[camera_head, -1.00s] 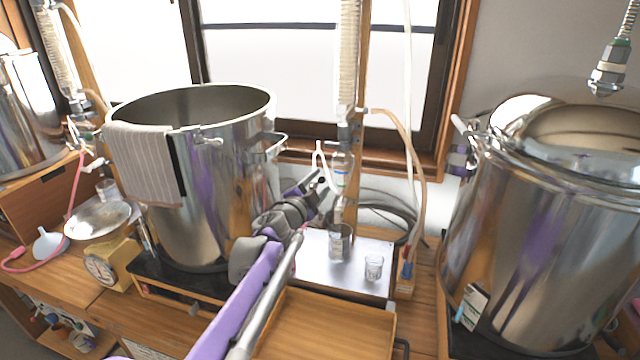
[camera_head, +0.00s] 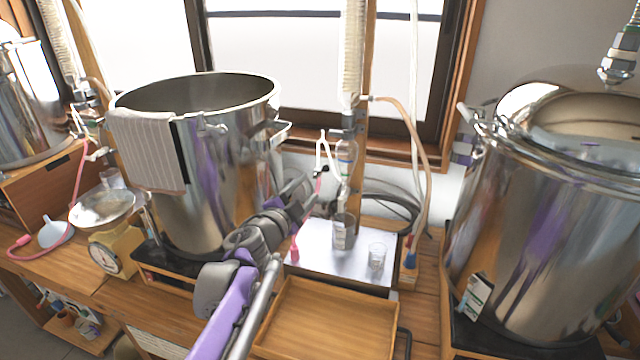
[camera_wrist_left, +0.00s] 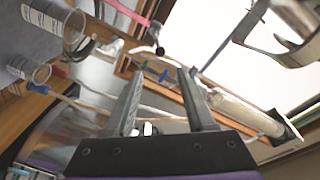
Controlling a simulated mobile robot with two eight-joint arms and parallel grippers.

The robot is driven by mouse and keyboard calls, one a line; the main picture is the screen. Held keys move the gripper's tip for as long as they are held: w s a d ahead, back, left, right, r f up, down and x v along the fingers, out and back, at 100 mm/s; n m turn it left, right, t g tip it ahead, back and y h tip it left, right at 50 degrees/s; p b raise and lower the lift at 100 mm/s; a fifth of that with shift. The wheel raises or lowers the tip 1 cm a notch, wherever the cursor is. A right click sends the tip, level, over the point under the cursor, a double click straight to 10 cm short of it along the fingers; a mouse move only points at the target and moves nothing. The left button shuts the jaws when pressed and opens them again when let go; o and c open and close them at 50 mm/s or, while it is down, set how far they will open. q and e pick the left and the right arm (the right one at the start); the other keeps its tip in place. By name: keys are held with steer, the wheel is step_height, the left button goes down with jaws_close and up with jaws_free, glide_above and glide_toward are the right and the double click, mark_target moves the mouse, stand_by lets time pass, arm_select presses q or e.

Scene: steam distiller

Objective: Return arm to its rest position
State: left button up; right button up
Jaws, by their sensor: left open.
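My left arm (camera_head: 222,312), purple and grey, reaches in from the bottom of the head view. Its gripper (camera_head: 318,185) is between the large open steel pot (camera_head: 215,140) and the glass receiver bottle (camera_head: 346,160). In the left wrist view the two grey fingers (camera_wrist_left: 163,85) stand apart with nothing held between them. A glass beaker (camera_head: 343,231) and a small glass (camera_head: 377,256) stand on the silver plate (camera_head: 330,262); both glasses are clear of the gripper. My right gripper does not show.
A striped cloth (camera_head: 147,150) hangs over the open pot's rim. A lidded steel pot (camera_head: 545,220) stands at the right. An empty wooden tray (camera_head: 328,320) lies in front of the plate. A yellow scale (camera_head: 115,247) stands at the left. A hose (camera_head: 415,130) hangs by the window.

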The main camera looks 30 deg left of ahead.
arm_select(q)
steer(key=s+d+f+n+g+p, duration=0.1)
steer(key=s+d+f+n+g, duration=0.2)
steer(key=s+d+f, duration=0.3)
steer(key=s+d+f+n+g+h+p, duration=0.1)
steer(key=s+d+f+g, duration=0.4)
steer(key=s, duration=0.7)
steer(key=s+d+f+n+g+p, duration=0.2)
steer(key=s+d+f+n+g, duration=0.2)
steer(key=s+d+f+n, duration=0.2)
steer(key=s+d+f, duration=0.1)
steer(key=s+f, duration=0.1)
steer(key=s, duration=0.1)
steer(key=shift+s+d+f+h+p, duration=0.3)
steer(key=shift+d+f+h+p, duration=0.05)
steer(key=shift+d+f+h, duration=0.05)
